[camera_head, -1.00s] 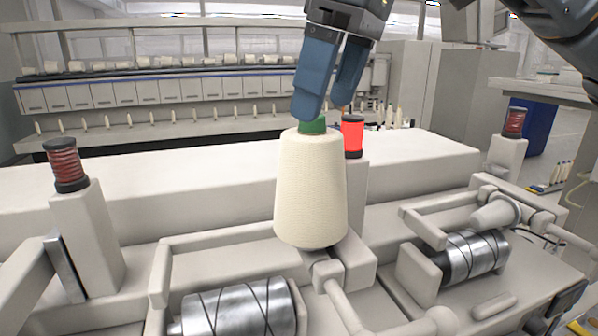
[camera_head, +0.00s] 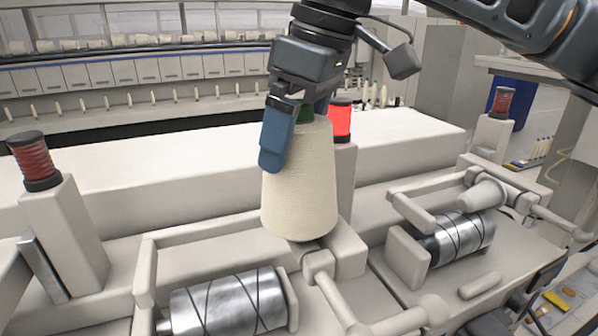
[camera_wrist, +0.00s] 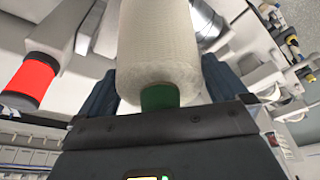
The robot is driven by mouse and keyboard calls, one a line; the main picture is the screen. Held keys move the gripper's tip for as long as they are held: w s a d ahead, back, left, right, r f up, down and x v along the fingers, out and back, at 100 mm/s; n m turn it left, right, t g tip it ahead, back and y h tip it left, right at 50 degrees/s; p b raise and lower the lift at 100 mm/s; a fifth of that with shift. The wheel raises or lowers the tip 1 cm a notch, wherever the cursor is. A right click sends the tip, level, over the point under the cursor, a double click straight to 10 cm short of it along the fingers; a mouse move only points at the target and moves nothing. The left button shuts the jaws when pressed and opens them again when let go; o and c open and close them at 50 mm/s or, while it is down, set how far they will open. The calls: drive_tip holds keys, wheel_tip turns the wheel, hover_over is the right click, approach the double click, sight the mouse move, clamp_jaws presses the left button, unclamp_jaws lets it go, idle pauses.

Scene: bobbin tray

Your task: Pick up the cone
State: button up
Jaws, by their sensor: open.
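The cream yarn cone (camera_head: 303,190) with a green tip stands upright on the machine at the middle of the head view. My gripper (camera_head: 290,150) is open above and around its upper part. One blue finger hangs in front of the cone's upper left side, and the other is mostly hidden behind it. In the wrist view the cone (camera_wrist: 160,45) lies between the two blue fingers, with its green tip towards the palm. I cannot tell whether either finger touches it.
A lit red lamp (camera_head: 340,121) stands close behind the cone at right. A dark red lamp (camera_head: 32,160) on a post is at left. Grooved metal drums (camera_head: 228,305) (camera_head: 460,238) and bracket arms flank the cone. A long pale cover (camera_head: 130,180) lies behind.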

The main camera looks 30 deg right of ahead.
drive_tip(key=c, duration=1.4)
drive_tip(key=shift+c, duration=0.2)
wheel_tip(320, 180, up, 12)
drive_tip(key=p, duration=0.1)
